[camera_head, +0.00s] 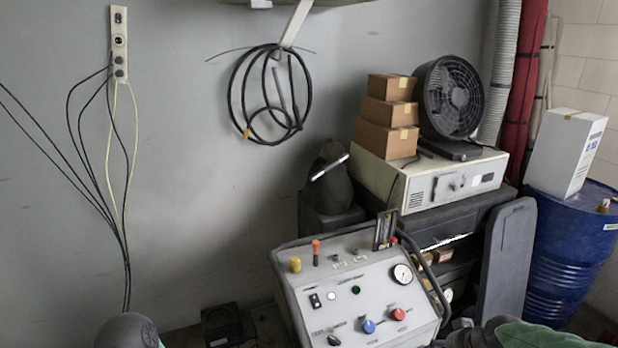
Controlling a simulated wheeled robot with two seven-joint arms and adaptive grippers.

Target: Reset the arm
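A rounded grey part of my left arm (127,331) shows at the bottom left edge. Part of my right arm (490,334), grey with a green section, shows at the bottom right edge. Neither gripper can be made out in this view, so what they hold is hidden. A grey control panel (350,304) stands in the lower middle, between the two arm parts. It carries a blue knob (368,326), a red knob (398,314), a round gauge (402,273) and an orange-topped lever (316,252).
A dark object (226,327) sits low, left of the panel. Behind it are a white unit (430,184), cardboard boxes (388,138) and a fan (452,98). A blue barrel (565,262) with a white box (566,152) stands right. Cables (118,215) hang on the left wall.

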